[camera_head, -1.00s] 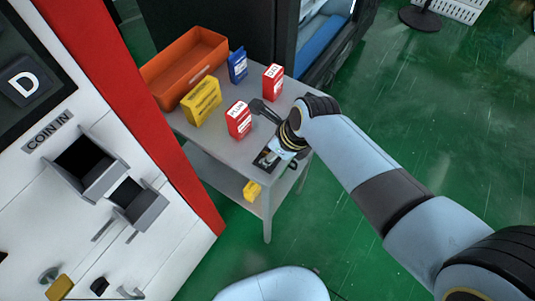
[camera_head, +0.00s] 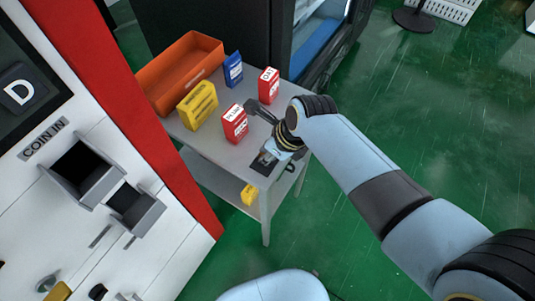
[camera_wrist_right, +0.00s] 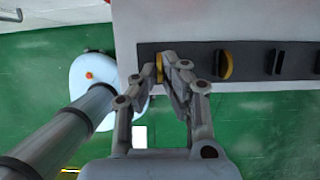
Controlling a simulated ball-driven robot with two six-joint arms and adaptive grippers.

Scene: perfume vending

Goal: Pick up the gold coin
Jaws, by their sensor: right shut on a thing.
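A gold coin (camera_wrist_right: 159,68) stands on edge at a dark strip (camera_wrist_right: 245,50) along the table's edge, in the right wrist view. My right gripper (camera_wrist_right: 167,70) is shut on it, with a fingertip at each side. A second gold coin (camera_wrist_right: 225,65) stands apart to the right in the same strip. In the head view my right gripper is low over the near corner of the grey table (camera_head: 222,158). Its fingertips and the held coin are too small and covered to make out there. My left gripper is not in view.
Dark upright discs (camera_wrist_right: 276,62) stand further right in the strip. On the table are red boxes (camera_head: 235,124), a yellow box (camera_head: 197,105), a blue box (camera_head: 233,69) and an orange tray (camera_head: 180,65). A machine with a coin slot (camera_head: 85,170) stands left. Green floor is free at right.

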